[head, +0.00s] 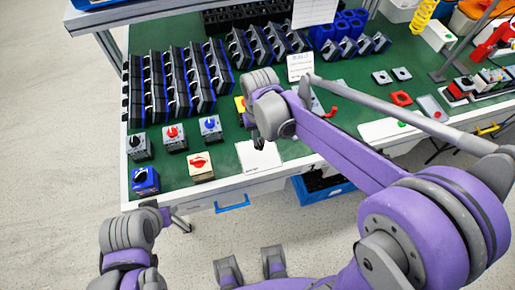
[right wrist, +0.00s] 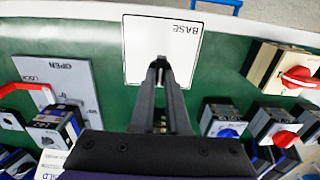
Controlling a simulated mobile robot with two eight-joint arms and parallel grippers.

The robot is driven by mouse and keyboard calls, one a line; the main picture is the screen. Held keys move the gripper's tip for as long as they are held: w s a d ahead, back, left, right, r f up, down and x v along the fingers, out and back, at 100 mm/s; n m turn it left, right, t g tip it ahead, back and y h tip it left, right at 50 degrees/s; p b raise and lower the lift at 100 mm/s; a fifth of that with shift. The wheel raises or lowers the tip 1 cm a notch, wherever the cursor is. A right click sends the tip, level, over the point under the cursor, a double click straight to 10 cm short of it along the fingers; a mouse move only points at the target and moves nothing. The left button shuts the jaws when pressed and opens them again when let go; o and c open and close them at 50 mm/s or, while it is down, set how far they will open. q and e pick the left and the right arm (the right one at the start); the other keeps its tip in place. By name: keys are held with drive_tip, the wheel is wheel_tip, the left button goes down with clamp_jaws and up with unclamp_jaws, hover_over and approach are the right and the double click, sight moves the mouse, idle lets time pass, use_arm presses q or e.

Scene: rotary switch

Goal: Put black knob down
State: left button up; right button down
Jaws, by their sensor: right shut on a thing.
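My right gripper (head: 258,145) is low over the white card (head: 268,160) on the green table. In the right wrist view, the right gripper's dark fingers (right wrist: 160,64) are close together at the lower edge of the card marked BASE (right wrist: 140,50). They are shut on the black knob, which is dark like the fingers and barely distinguishable; whether it touches the card cannot be told. My left gripper (head: 162,214) is near the table's front left corner, small and partly hidden, its jaws unclear.
Switches with red (head: 173,132), blue (head: 210,123) and black (head: 138,141) knobs stand left of the card. A beige red-knob switch (head: 201,174) is near the front edge. A red handle on a grey plate (right wrist: 58,80) lies on the card's other side.

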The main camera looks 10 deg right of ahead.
drive_tip(key=shift+f, duration=2.55)
drive_tip(key=shift+f+b, duration=0.1)
drive_tip(key=shift+b, duration=0.2)
drive_tip(key=c, duration=1.4)
unclamp_jaws()
drive_tip(key=shift+f, duration=0.1)
drive_tip(key=o, duration=0.5)
drive_tip(key=shift+r, duration=0.6)
wheel_tip(320, 180, up, 11)
drive_tip(key=shift+r+p, duration=0.15)
drive_tip(key=shift+p, duration=0.6)
drive_tip(key=s+d+f+t, duration=0.1)
drive_tip(key=s+d, duration=0.1)
drive_tip(key=s, duration=0.3)
drive_tip(key=s+d+f+t, duration=0.2)
drive_tip(key=s, duration=0.3)
drive_tip(key=s+d+f+t, duration=0.2)
drive_tip(key=s, duration=0.3)
drive_tip(key=shift+s+d+f, duration=0.1)
drive_tip(key=shift+s+d, duration=0.05)
drive_tip(key=shift+d, duration=0.15)
